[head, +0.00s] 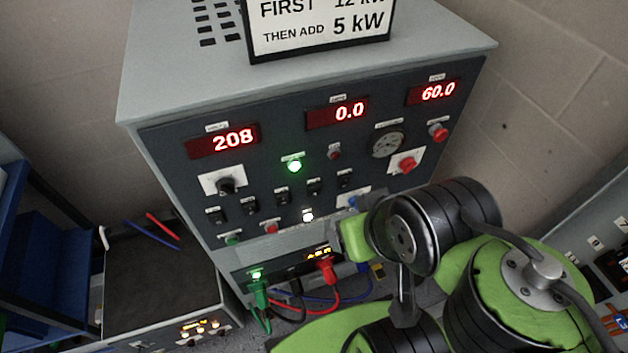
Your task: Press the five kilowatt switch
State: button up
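A dark control panel (330,155) on a grey cabinet faces me. A row of small black switches crosses its middle, including one at the left end (216,216), one in the middle (282,197) and one at the right end (345,178). Their labels are too small to read, so I cannot tell which is the five kilowatt switch. My green and black arm covers the panel's lower right.
Red displays (224,141) read 208, 0.0 and 60.0. A green lamp (294,166) is lit. A sign (318,27) on top reads "then add 5 kW". Coloured cables plug in below, including a red plug (326,268). A grey box (160,285) stands left.

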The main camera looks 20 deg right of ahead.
aim_at(283, 199)
jog(key=j, duration=1.65)
jog(key=k, duration=0.05)
